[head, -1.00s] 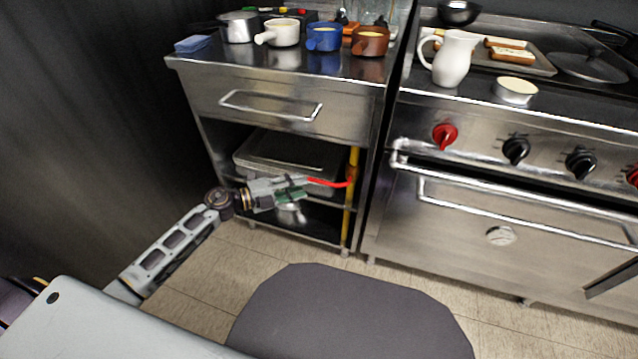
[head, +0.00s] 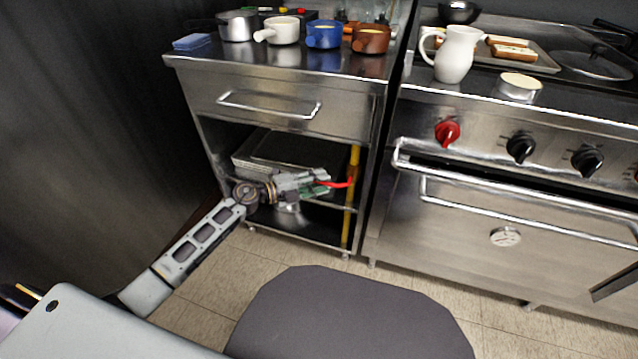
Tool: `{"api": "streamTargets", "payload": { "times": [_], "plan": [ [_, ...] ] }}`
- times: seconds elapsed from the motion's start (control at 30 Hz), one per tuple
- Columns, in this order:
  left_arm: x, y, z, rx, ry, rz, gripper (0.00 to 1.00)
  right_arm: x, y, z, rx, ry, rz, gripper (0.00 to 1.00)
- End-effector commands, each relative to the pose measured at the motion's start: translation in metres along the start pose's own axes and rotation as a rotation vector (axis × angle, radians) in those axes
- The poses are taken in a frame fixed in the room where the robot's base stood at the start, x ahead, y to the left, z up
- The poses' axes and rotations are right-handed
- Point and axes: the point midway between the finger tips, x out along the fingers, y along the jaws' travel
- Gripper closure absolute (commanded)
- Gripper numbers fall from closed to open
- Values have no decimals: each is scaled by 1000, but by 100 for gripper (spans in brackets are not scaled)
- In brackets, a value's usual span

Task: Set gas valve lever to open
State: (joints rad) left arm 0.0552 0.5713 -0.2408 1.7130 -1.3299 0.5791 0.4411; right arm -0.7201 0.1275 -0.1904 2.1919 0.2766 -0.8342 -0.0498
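The red gas valve lever (head: 340,184) sticks out to the left from the upright yellow gas pipe (head: 348,212), at the right side of the open shelf unit. It lies nearly level, across the pipe. My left gripper (head: 322,182) reaches in from the left, with its fingers at the lever's free end. That end is hidden by or lies between the fingers. I cannot tell whether they touch it or are closed on it. My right gripper is not in view.
A steel cabinet (head: 260,72) with a drawer stands above the shelf, with pots and a blue sponge (head: 192,42) on top. Lidded pans (head: 285,150) sit on the shelf behind my gripper. A stove (head: 480,200) with knobs stands close to the right of the pipe.

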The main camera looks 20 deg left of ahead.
Motion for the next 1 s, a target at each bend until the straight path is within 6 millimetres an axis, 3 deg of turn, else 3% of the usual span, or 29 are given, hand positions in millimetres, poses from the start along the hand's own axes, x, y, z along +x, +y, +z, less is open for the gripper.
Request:
{"api": "streamTargets", "payload": {
  "times": [0.37, 0.63, 1.0],
  "plan": [
    [2, 0, 0, 0, -1, 0, 68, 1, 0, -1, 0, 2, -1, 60],
    [2, 0, 0, 1, 0, 0, 100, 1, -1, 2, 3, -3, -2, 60],
    [2, 0, 0, 1, 0, 1, 100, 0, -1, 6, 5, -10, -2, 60]
  ]
}}
